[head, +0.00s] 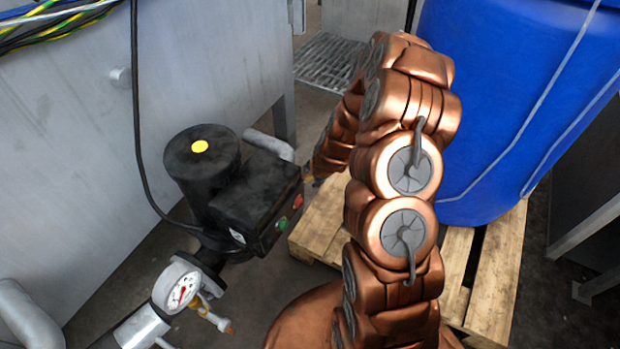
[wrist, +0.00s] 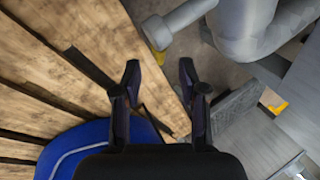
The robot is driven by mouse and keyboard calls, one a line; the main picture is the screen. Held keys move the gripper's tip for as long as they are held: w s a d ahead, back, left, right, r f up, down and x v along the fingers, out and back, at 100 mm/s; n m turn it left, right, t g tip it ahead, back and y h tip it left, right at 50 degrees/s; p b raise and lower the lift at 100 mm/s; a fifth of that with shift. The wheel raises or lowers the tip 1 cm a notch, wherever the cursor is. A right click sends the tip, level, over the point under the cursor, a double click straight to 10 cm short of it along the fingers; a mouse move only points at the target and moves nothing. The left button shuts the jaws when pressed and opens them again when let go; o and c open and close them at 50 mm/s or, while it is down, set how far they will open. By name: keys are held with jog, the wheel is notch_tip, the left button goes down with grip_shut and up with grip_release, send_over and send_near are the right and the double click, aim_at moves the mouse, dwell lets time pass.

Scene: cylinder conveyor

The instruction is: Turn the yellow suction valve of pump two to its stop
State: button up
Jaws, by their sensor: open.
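A black pump motor (head: 205,165) with a yellow dot on its cap stands left of my arm in the head view. A side box on it has red and green buttons. No yellow valve handle can be made out for sure there. Another yellow-orange piece (wrist: 273,101) lies farther right. I cannot tell which, if either, is the suction valve. My gripper (wrist: 158,75) is open and empty, its fingers apart; in the head view it is mostly hidden.
A wooden pallet (head: 490,275) carries a blue drum (head: 510,90) at the right.

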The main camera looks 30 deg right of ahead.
jog(key=v, duration=0.6)
jog(key=shift+s+r, duration=0.3)
jog(key=shift+r, duration=0.05)
jog(key=shift+c, duration=0.3)
